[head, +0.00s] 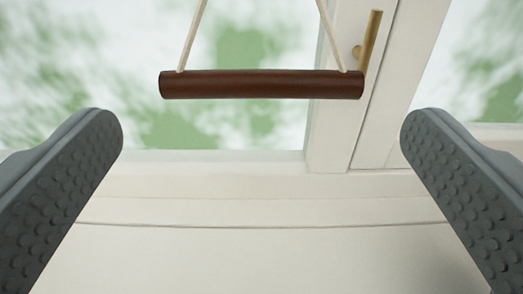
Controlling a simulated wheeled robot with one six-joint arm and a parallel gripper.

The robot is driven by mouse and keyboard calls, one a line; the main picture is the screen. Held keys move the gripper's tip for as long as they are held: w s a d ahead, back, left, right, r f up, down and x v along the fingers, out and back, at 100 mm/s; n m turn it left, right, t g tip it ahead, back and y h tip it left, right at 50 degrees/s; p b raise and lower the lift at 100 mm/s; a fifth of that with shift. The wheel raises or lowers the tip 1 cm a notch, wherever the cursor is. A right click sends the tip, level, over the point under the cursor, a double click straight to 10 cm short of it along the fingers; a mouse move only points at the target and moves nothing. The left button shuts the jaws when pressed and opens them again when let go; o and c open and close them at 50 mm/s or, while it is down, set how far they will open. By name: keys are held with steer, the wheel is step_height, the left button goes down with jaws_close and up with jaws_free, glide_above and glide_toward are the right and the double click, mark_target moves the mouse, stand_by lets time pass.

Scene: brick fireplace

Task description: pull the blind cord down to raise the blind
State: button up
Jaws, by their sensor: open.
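A dark reddish-brown wooden bar (261,84) hangs level from two pale cords (193,35) near the top of the head view. The cords run up out of the picture. The blind itself is not in view. My gripper (261,125) is open, with a dark grey studded finger at each side of the picture. The bar shows above and between the fingertips, apart from both, and nothing is between the fingers.
A white window frame (335,140) stands behind the bar, with a brass handle (370,40) just past the bar's right end. Blurred green shows through the glass panes. A white sill or panel (250,255) spans the lower part of the view.

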steer(key=s, duration=1.1)
steer(key=s+r, duration=0.3)
steer(key=s, duration=0.8)
steer(key=s+r, duration=0.4)
steer(key=s, duration=0.7)
steer(key=s+r, duration=0.4)
steer(key=s, duration=0.8)
steer(key=shift+g, duration=0.3)
